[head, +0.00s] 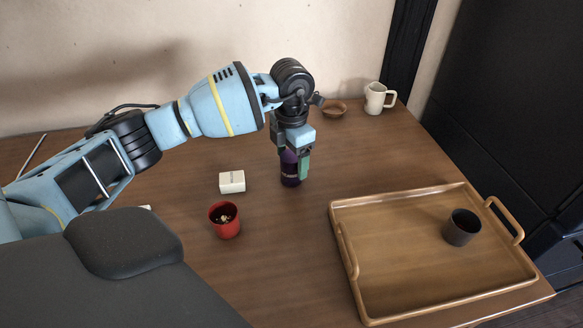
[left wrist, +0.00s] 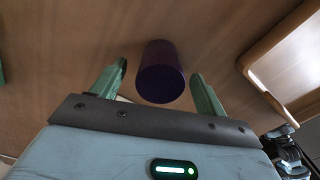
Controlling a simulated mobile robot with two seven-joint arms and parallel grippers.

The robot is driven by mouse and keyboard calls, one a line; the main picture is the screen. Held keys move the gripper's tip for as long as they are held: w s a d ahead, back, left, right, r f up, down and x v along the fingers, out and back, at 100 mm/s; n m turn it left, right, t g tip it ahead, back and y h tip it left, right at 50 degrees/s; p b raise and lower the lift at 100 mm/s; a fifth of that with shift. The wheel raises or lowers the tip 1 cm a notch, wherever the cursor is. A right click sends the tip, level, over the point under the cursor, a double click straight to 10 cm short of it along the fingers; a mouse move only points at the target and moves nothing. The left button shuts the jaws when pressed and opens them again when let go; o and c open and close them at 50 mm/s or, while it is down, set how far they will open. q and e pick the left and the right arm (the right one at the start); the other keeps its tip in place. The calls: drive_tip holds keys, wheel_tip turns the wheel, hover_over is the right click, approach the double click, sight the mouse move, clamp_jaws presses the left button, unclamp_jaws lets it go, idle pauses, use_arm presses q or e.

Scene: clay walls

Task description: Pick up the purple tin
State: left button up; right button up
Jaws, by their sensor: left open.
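The purple tin (head: 290,176) stands upright on the wooden table, partly hidden behind my left gripper in the head view. My left gripper (head: 293,163) points down over it with its fingers at the tin's upper part. In the left wrist view the purple tin (left wrist: 161,72) shows between the two green fingertips of my left gripper (left wrist: 159,75), with a gap on each side. The gripper is open and holds nothing.
A white box (head: 232,182) and a red cup (head: 225,220) stand left of the tin. A wooden tray (head: 400,275) holding a dark cup (head: 462,227) lies at the right. A cream jug (head: 376,98) and a small brown bowl (head: 334,109) stand at the back.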

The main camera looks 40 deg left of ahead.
use_arm(q)
wheel_tip(320, 180, down, 3)
drive_tip(key=c, duration=1.1)
drive_tip(key=shift+o, duration=0.2)
wheel_tip(320, 180, up, 10)
drive_tip(key=shift+r+p, duration=0.1)
drive_tip(key=shift+p, duration=0.2)
